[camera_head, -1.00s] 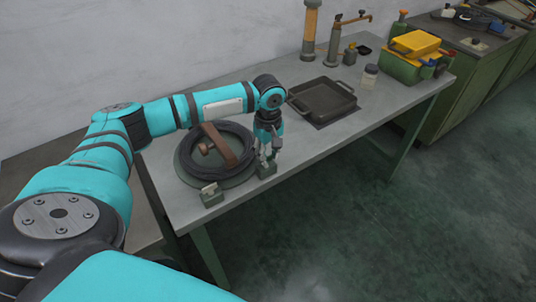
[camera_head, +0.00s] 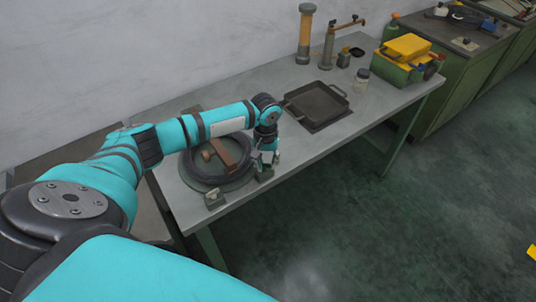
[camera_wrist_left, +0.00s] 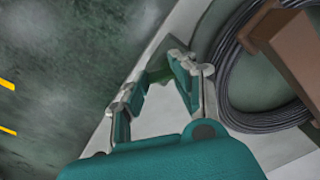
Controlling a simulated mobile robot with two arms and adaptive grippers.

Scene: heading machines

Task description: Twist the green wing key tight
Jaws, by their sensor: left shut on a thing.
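My left gripper (camera_head: 266,160) points down at the table's front edge, beside the wire coil. In the left wrist view its two fingers (camera_wrist_left: 160,85) are closed in around a small dark green piece, which looks like the green wing key (camera_wrist_left: 158,75). The fingers hide most of the key. The key sits at a small grey-green block (camera_head: 265,174), whose top also shows past the fingertips in the wrist view (camera_wrist_left: 168,45). How far the key is turned cannot be told. My right gripper is not in view.
A second small block (camera_head: 214,200) stands at the front edge. A black tray (camera_head: 318,103) and a yellow-topped green box (camera_head: 405,50) stand farther right.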

